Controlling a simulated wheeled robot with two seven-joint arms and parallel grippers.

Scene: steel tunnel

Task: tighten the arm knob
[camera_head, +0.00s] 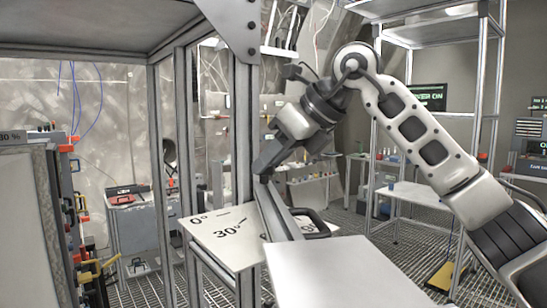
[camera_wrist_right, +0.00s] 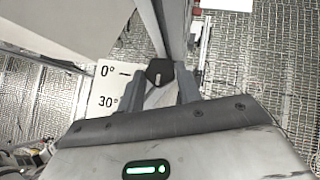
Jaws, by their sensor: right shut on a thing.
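The arm knob (camera_wrist_right: 159,71) is a small dark cap with a light mark. It sits at the end of a metal arm (camera_wrist_right: 176,28) in the right wrist view. My right gripper (camera_wrist_right: 162,84) has a finger on each side of the knob and is shut on it. In the head view my right gripper (camera_head: 264,168) reaches down from the right to the post, and its fingers mostly hide the knob. The metal arm (camera_head: 279,215) slopes down to the right over a pale angle plate (camera_head: 222,246) marked 0° and 30°. My left gripper is not in view.
A grey upright post (camera_head: 243,120) stands right beside my right gripper, under an overhead panel (camera_head: 95,22). A flat light panel (camera_head: 340,275) lies in front. A shelf rack (camera_head: 490,100) stands behind my right arm.

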